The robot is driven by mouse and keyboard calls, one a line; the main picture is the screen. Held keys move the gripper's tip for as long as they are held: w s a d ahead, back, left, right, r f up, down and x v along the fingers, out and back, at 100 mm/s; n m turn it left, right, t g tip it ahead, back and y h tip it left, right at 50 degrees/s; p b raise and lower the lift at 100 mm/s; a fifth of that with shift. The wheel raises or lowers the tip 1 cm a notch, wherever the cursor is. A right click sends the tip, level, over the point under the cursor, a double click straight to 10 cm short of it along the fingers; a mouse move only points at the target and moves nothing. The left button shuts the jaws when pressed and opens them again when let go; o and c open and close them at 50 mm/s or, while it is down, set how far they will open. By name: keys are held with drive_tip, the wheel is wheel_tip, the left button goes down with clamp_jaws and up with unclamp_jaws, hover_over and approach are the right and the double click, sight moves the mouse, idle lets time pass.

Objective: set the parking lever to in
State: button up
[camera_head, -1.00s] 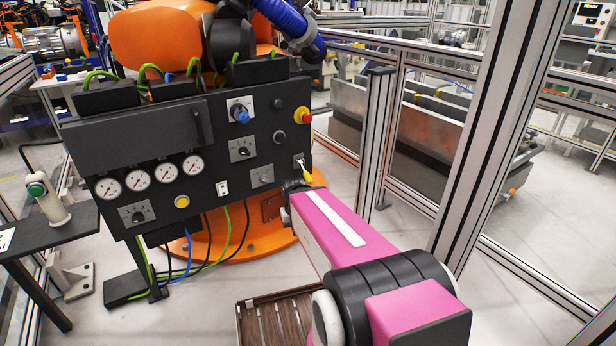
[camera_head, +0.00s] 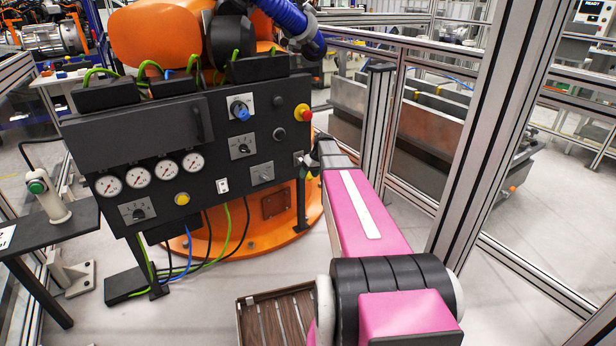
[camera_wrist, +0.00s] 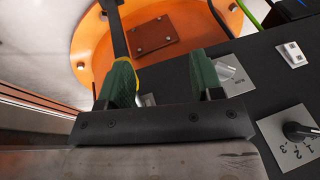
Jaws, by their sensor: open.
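A small lever with a yellow handle sits on the lower right of the black control panel (camera_head: 170,150); I take it as the parking lever, but no label is readable. My gripper (camera_head: 309,170) now covers most of it in the head view. In the wrist view, my gripper (camera_wrist: 163,78) has its two green fingers apart. A yellow edge, likely the lever handle (camera_wrist: 136,76), shows beside the left finger, mostly hidden behind it. A bit of its plate (camera_wrist: 148,100) shows between the fingers. I cannot tell whether the fingers touch the lever or which setting it has.
Left of the lever, the panel carries a grey plate with a small switch (camera_head: 262,173), a white rocker switch (camera_head: 222,186) and a rotary selector (camera_head: 242,146). A red emergency button (camera_head: 303,113) sits above. A fence post (camera_head: 375,160) stands close on the right.

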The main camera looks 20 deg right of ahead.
drive_tip(key=w+d+r+n, duration=0.1)
drive_tip(key=w+d+r, duration=0.1)
drive_tip(key=w+d, duration=0.55)
drive_tip(key=shift+t+y, duration=0.4)
drive_tip(key=x, duration=1.1)
drive_tip(key=shift+a, duration=0.4)
drive_tip(key=shift+r, duration=0.1)
clamp_jaws()
